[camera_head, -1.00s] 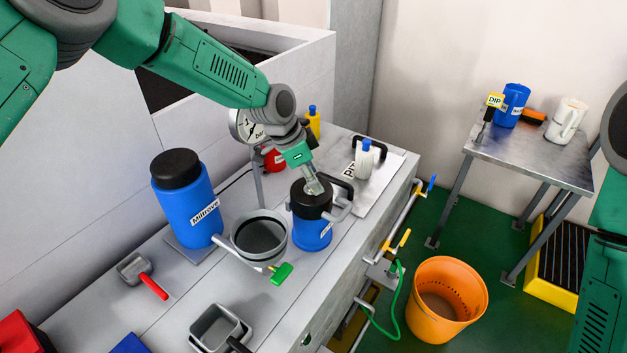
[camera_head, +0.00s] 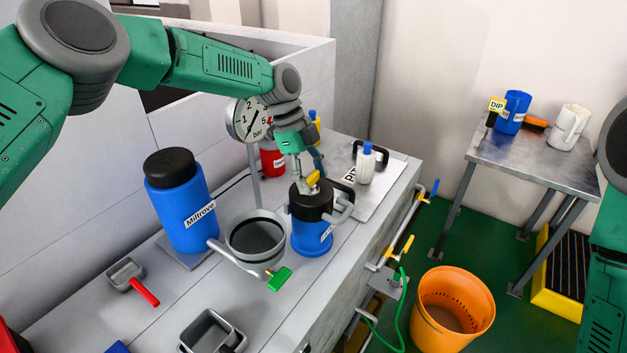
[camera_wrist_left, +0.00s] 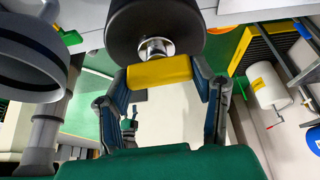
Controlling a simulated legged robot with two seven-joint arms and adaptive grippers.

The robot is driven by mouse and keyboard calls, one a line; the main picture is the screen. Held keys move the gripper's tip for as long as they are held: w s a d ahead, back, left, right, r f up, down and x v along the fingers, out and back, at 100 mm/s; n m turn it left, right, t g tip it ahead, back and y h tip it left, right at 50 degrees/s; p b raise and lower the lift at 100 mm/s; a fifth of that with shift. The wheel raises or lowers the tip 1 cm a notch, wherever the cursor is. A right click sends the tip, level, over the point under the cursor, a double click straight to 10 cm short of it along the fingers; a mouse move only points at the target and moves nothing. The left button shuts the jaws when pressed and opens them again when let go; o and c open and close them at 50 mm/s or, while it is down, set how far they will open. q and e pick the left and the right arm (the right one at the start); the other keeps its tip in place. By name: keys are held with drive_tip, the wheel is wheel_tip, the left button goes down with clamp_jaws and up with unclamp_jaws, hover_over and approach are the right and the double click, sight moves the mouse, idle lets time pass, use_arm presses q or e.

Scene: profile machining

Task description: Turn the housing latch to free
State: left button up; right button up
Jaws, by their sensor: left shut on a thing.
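The housing (camera_head: 313,237) is a blue canister with a black lid and a grey side handle, upright on the bench. A yellow latch (camera_head: 313,178) stands on top of the lid. In the left wrist view the yellow latch bar (camera_wrist_left: 160,71) sits on a short silver stem under the black lid (camera_wrist_left: 155,28). My left gripper (camera_head: 305,178) comes down over the lid from above. In the wrist view its fingers (camera_wrist_left: 160,85) lie at both ends of the bar, shut on it. My right arm (camera_head: 610,240) shows at the right edge; its gripper is out of view.
A grey round pot (camera_head: 256,240) with a green-handled valve (camera_head: 279,279) stands close left of the housing. A blue Miltrowe jar (camera_head: 182,205), pressure gauge (camera_head: 248,120) and white bottle (camera_head: 366,164) are nearby. An orange bucket (camera_head: 452,312) stands on the floor.

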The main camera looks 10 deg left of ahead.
sight(311, 174)
use_arm(q)
drive_tip(key=shift+w+a+m, duration=0.15)
drive_tip(key=shift+a+m, duration=0.05)
drive_tip(key=shift+m, duration=0.1)
idle(0.4)
drive_tip(key=o, duration=1.2)
drive_tip(key=shift+c, duration=0.2)
drive_tip(key=shift+w, duration=0.1)
wheel_tip(311, 174, up, 10)
drive_tip(key=shift+w+f, duration=0.1)
drive_tip(key=shift+f, duration=0.05)
